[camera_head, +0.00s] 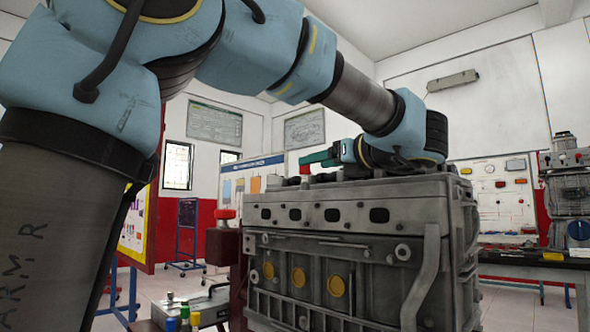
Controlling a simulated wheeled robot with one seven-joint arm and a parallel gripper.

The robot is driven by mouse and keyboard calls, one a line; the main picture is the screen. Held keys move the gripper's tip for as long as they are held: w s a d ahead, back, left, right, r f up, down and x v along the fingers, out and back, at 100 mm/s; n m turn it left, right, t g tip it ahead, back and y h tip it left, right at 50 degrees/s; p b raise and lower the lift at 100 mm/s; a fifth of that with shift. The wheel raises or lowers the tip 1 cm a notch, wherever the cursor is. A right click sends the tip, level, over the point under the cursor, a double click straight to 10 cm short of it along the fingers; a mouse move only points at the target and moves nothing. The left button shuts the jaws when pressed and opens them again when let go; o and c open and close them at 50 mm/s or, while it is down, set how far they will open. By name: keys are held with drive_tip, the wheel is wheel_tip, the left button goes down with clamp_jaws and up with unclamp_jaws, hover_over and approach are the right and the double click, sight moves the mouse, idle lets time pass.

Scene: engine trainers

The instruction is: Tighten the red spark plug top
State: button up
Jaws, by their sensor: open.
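The engine block (350,250) is a large grey metal casting in the middle right, with yellow round plugs on its side. A small red top (305,169) shows just above its upper edge, towards the left end; its lower part is hidden behind the edge. My gripper (312,158) reaches in from the right, low over the engine top, with teal fingers pointing left. Its fingertips are at or just above the red top. The gripper is open; whether the fingers touch the red top or stand around it, I cannot tell.
A red knob (225,214) sits on a brown stand (223,246) left of the engine. A grey case (207,306) and several small coloured pieces are at the lower left. A bench (540,270) with another engine (572,190) stands at the right.

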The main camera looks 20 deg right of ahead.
drive_tip(key=x, duration=0.8)
drive_tip(key=shift+w+a+f, duration=0.1)
drive_tip(key=shift+w, duration=0.15)
drive_tip(key=shift+c, duration=0.4)
clamp_jaws()
